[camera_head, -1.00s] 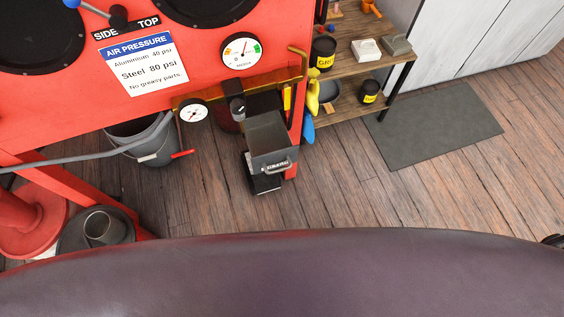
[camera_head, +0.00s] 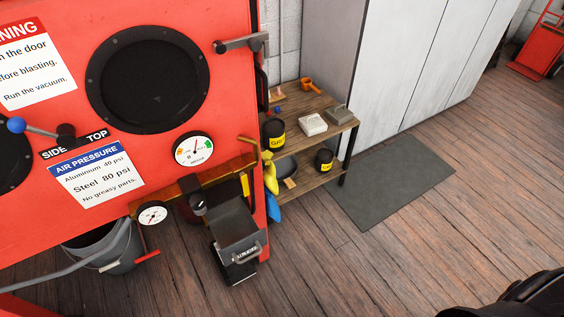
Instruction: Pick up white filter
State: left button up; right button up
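A white box-like block (camera_head: 312,124), possibly the white filter, lies on the top board of a wooden shelf (camera_head: 331,136) right of the red cabinet. A similar grey-green block (camera_head: 337,113) lies just right of it, with a small gap.
The red blasting cabinet (camera_head: 225,100) fills the left, with gauges and a grey metal box (camera_head: 236,228) low in front. Black tins with yellow labels (camera_head: 274,134) and an orange item (camera_head: 312,85) stand on the shelf. Grey mat (camera_head: 395,180) and wood floor at right are clear.

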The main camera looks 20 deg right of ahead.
aim_at(313, 125)
jog(key=l+u, duration=0.1)
jog(key=u, duration=0.25)
jog(key=l+u, duration=0.1)
jog(key=u, duration=0.25)
jog(key=l+u, duration=0.3)
jog(key=l, duration=0.35)
jog(key=l+u, duration=0.25)
jog(key=l, duration=0.4)
jog(key=k+l+u, duration=0.1)
jog(key=l+u, duration=0.2)
jog(key=l, duration=0.3)
